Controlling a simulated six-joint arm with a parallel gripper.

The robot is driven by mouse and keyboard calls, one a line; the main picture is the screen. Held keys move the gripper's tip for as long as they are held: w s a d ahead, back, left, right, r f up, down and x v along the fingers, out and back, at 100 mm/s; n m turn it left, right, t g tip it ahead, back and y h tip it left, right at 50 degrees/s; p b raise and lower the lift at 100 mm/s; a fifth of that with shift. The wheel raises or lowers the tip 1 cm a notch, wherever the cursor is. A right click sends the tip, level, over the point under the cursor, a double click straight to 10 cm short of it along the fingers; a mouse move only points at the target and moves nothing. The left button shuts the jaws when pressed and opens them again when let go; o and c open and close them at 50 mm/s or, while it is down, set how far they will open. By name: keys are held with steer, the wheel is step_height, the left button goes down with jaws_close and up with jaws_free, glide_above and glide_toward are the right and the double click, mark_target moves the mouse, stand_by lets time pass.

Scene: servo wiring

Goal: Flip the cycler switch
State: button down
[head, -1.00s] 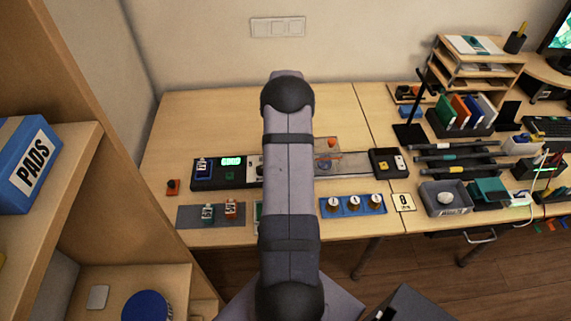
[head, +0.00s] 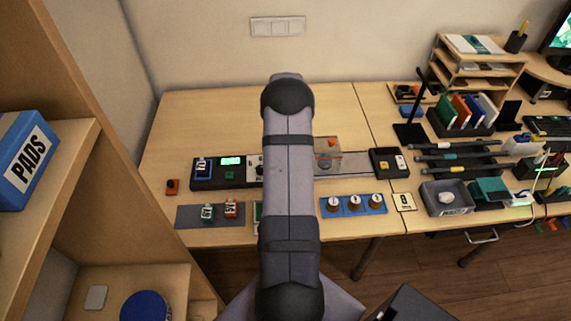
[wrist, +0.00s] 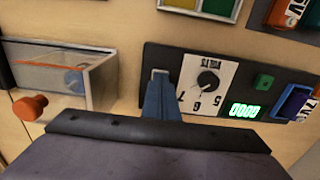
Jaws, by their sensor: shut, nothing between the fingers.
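The cycler is a black panel (head: 207,182) on the desk, left of my arm in the head view. In the wrist view, the panel (wrist: 228,68) carries a white dial plate with a black knob (wrist: 207,80), a green button (wrist: 264,82) and a lit green display (wrist: 244,110) that reads 0000. My gripper (wrist: 160,82) is shut and empty, with its fingertips at the panel's end beside the dial plate. A small pale piece (wrist: 160,72) shows at the fingertips, perhaps the switch; the fingers mostly hide it. My arm hides the gripper in the head view.
A clear-walled box (wrist: 65,75) with an orange knob (wrist: 30,107) stands beside the panel. A dark mat (head: 184,217) with two small labelled items lies in front of the panel.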

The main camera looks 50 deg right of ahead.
stand_by(0.3)
step_height(320, 180, up, 7)
steer(key=p, duration=0.5)
stand_by(0.4)
steer(key=shift+f, duration=0.1)
